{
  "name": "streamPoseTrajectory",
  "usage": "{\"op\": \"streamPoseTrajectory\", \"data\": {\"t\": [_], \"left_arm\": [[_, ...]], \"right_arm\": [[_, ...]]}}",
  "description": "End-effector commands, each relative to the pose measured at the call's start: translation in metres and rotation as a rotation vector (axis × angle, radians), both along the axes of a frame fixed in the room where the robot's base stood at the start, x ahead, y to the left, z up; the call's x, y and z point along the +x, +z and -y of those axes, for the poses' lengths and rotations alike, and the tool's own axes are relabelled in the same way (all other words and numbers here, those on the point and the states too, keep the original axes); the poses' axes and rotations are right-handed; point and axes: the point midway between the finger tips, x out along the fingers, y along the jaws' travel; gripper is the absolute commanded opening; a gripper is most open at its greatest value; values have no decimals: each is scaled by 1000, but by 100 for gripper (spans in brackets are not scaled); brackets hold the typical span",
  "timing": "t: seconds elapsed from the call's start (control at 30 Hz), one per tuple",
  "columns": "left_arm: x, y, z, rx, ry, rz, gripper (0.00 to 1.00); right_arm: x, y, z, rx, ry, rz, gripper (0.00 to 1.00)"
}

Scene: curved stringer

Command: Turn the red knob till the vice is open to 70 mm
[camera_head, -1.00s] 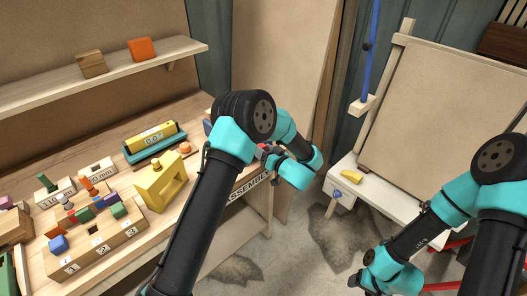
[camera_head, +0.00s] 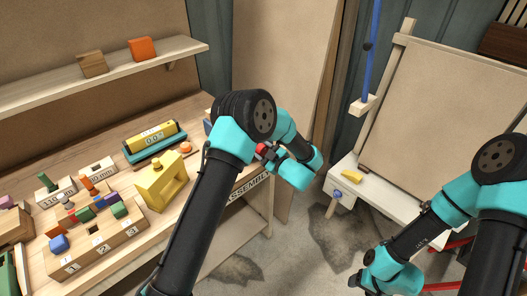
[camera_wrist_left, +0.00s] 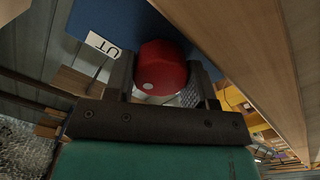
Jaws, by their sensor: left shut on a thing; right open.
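In the left wrist view the red knob (camera_wrist_left: 162,68), round with a pale dot on its face, sits between the two fingers of my left gripper (camera_wrist_left: 161,78), which is shut on it. A blue body (camera_wrist_left: 95,22) with a white label reading "UT" lies behind the knob; I take it for the vice. In the head view my left gripper (camera_head: 268,152) is at the bench's right end, with a bit of red showing there. My arm hides most of the vice, and its jaw gap cannot be read. My right gripper (camera_head: 358,281) is open and empty, low at the right.
The bench (camera_head: 110,112) holds a yellow block with an arch (camera_head: 162,182), a teal and yellow level (camera_head: 153,140) and a wooden block stand (camera_head: 98,250) with coloured pieces. Open floor lies between.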

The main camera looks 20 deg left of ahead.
Motion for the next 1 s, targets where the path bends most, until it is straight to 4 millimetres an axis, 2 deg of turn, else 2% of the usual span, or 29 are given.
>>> {"op": "streamPoseTrajectory", "data": {"t": [1.0], "left_arm": [[-1, -3, 0, -504, 0, 816, 26]], "right_arm": [[0, 0, 0, 0, 0, 0, 61]]}}
